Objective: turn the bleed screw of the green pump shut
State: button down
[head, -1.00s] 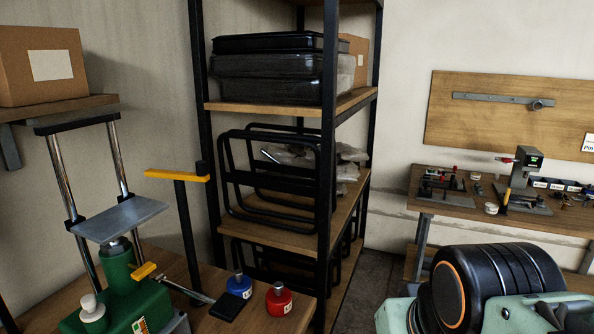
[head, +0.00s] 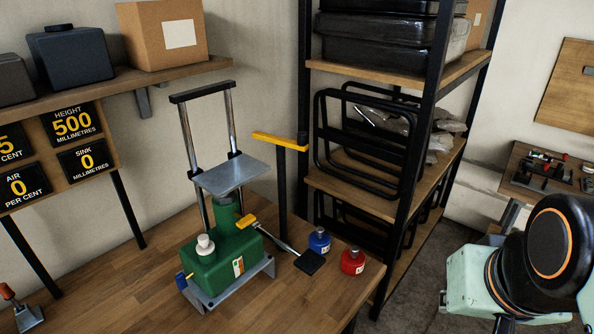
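The green pump (head: 221,262) stands on a grey metal base on the wooden bench, with a white cap (head: 205,244) on top. A small blue and yellow fitting (head: 184,280) sticks out low on its left side; it may be the bleed screw, but it is too small to tell how far it is turned. A yellow piece (head: 246,222) sits at the pump's right, by a lever ending in a black pedal (head: 309,262). A metal plate (head: 232,175) sits above the pump between two chrome posts. My gripper is out of view; only my arm links show at the right.
Blue (head: 319,241) and red (head: 352,262) bottles stand right of the pedal. A yellow bar on a black post (head: 282,195) rises behind the pump. Signs read height 500 (head: 72,124), sink 0 and air 0. The bench's front left is mostly clear.

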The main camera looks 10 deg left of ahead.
aim_at(243, 222)
jog(key=u, duration=1.55)
jog(key=j+z, duration=0.2)
